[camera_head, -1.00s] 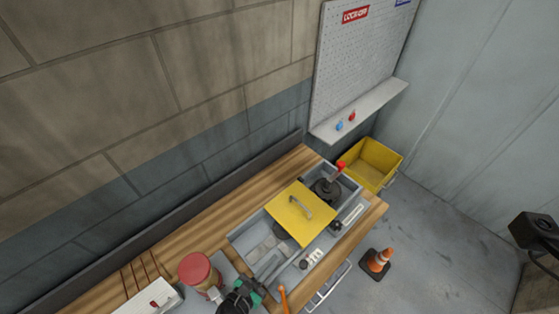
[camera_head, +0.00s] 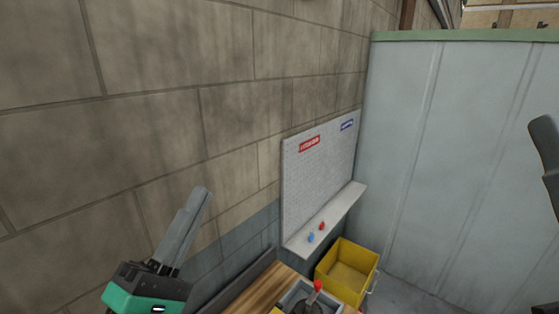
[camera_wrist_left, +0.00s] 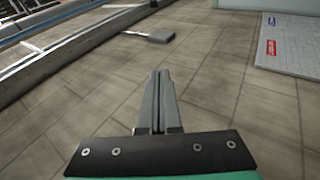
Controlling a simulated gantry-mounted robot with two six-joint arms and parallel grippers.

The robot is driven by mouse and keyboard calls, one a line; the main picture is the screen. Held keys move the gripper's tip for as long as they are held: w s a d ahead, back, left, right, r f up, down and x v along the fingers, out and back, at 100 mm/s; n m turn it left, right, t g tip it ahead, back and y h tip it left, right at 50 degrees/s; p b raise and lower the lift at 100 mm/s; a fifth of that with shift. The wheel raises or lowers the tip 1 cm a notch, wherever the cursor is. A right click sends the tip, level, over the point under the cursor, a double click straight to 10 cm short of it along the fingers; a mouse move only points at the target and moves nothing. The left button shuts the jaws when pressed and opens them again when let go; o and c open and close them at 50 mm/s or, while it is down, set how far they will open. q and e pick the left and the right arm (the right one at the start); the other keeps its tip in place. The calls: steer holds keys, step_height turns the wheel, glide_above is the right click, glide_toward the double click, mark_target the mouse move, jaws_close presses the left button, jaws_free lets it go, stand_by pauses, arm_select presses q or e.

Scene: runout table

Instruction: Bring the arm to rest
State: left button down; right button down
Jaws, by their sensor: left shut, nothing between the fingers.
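My left gripper (camera_head: 205,195) is raised at the lower left in the head view, in front of the block wall. Its grey fingers are together, pointing up and slightly right, with nothing between them. The left wrist view also shows the shut fingers (camera_wrist_left: 160,75), with the block wall (camera_wrist_left: 225,85) beyond them. A dark part at the right edge of the head view may belong to my right arm. The right gripper's fingers cannot be made out there.
The wooden table (camera_head: 253,291) shows only at the bottom, with a grey tray holding a black part with a red knob (camera_head: 318,286). A yellow bin (camera_head: 365,262) stands behind. A pegboard (camera_head: 318,175) with a shelf (camera_head: 330,220) hangs on the wall. Red and blue items sit on the shelf.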

arm_select(q)
steer(key=s+a+r+m+t+y, duration=0.2)
steer(key=s+a+r+m+y, duration=0.1)
steer(key=s+r+m, duration=0.3)
steer(key=s+a+r+m+t+y, duration=0.2)
steer(key=s+a+r+m+y, duration=0.2)
steer(key=m, duration=0.5)
step_height(320, 180, up, 4)
steer(key=shift+s+f+m+t+y+p, duration=0.2)
steer(key=shift+s+m+t+y+p, duration=0.15)
steer(key=shift+s+y, duration=0.45)
